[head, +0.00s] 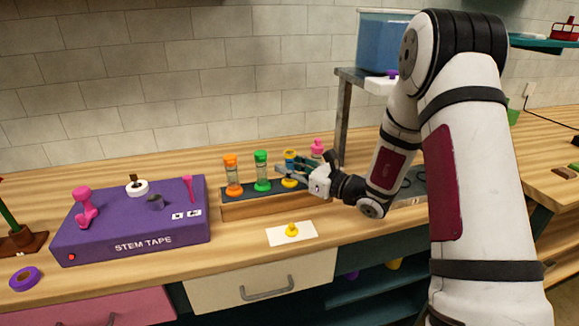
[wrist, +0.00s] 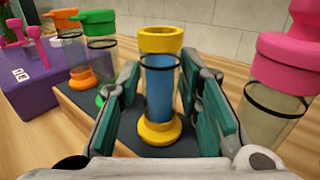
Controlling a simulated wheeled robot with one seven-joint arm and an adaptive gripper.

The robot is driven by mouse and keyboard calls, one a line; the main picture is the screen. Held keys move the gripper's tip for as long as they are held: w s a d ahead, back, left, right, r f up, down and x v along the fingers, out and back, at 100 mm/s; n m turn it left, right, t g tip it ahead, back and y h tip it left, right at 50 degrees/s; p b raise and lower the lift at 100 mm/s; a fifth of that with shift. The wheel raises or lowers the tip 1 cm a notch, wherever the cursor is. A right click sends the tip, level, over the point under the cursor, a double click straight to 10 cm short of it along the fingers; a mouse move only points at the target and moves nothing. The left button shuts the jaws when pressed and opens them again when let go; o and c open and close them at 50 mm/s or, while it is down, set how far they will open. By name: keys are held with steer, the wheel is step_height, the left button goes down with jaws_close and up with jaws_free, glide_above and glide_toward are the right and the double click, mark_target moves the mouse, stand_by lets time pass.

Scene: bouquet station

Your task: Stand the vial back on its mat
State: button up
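The vial (wrist: 160,88) is clear with blue liquid, a yellow collar, a yellow foot and a dark ring. It is upright, and its top looks open. It also shows in the head view (head: 290,156), partly covered by my gripper. My gripper (head: 287,172) has a finger on each side of it; in the wrist view the finger pads (wrist: 160,85) lie close against the glass. The foot is on or just above the dark mat (wrist: 190,146) on the wooden block (head: 255,207); I cannot tell which. A yellow stopper (head: 292,230) rests on a white card (head: 308,238) in front.
Orange (head: 232,176) and green (head: 262,171) vials stand left of it, and a pink-topped vial (wrist: 285,75) is close on the right. A purple stem tape box (head: 130,222) is further left. A metal stand (head: 344,115) with a blue tank (head: 382,42) rises behind.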

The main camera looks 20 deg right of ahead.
steer(key=shift+r, duration=0.1)
steer(key=shift+d+r, duration=0.1)
steer(key=shift+r, duration=0.05)
steer(key=v, duration=1.1)
steer(key=s+a+r+n+g+y, duration=0.1)
steer(key=s+a+r+n+g, duration=0.3)
steer(key=s+a+n+g, duration=0.35)
steer(key=s+a+r+n+g, duration=0.45)
steer(key=s+a+n, duration=0.4)
steer(key=s, duration=0.25)
steer(key=s+d+f+n+g+h, duration=0.1)
steer(key=s+d+n+g+h, duration=0.1)
steer(key=s+n+h, duration=0.7)
steer(key=s+d+r+n+t+h, duration=0.1)
steer(key=s+d+n+t+h, duration=0.2)
steer(key=s+d, duration=0.2)
steer(key=shift+d+r, duration=0.25)
steer(key=shift+d, duration=1)
